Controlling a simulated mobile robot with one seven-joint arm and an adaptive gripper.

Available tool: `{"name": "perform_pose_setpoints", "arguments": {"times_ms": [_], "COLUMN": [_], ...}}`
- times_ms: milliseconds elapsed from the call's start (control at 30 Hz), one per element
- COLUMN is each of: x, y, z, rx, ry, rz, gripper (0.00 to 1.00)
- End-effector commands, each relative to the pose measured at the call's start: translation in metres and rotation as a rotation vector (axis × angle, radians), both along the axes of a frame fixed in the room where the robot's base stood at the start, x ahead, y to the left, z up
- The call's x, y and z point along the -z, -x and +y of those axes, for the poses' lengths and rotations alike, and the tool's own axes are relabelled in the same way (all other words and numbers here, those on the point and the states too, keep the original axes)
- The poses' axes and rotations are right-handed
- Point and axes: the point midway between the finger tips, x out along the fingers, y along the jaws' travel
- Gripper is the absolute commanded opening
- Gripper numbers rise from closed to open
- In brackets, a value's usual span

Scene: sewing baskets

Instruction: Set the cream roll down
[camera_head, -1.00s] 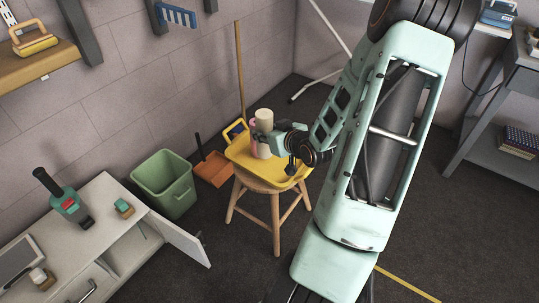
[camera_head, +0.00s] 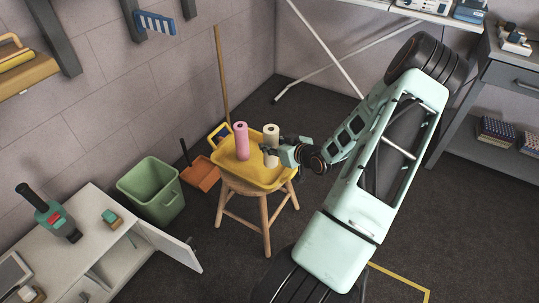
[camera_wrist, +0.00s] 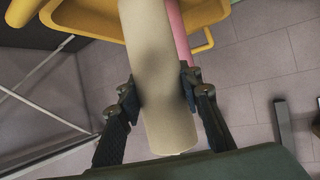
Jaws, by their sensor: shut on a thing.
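The cream roll (camera_head: 271,140) stands upright at the right side of the yellow tray (camera_head: 243,177). My gripper (camera_head: 268,150) is shut on it from the right. In the wrist view the cream roll (camera_wrist: 160,85) lies between the two fingers of my gripper (camera_wrist: 160,98). I cannot tell whether its bottom touches the tray. A pink roll (camera_head: 241,141) stands upright in the tray to the left of the cream roll. In the wrist view the pink roll (camera_wrist: 178,38) shows partly behind it.
The tray rests on a wooden stool (camera_head: 265,205). A green bin (camera_head: 152,190) and an orange dustpan (camera_head: 201,173) are on the floor to the left. A white cabinet (camera_head: 110,245) with an open door is at the lower left. Grey shelving (camera_head: 498,95) stands at the right.

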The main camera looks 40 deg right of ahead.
Motion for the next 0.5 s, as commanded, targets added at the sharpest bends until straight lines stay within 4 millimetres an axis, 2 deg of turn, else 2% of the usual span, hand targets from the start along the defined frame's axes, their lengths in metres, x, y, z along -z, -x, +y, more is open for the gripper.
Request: {"name": "perform_pose_setpoints", "arguments": {"times_ms": [33, 100, 367, 500], "x": [0.012, 0.020, 0.033, 0.054], "y": [-0.007, -0.014, -0.025, -0.028], "z": [-0.003, -0.007, -0.014, -0.016], "rx": [0.000, 0.000, 0.000, 0.001], "ry": [-0.001, 0.000, 0.000, -0.003], "rz": [-0.003, -0.003, -0.003, -0.001], "gripper": [0.06, 0.06, 0.06, 0.06]}}
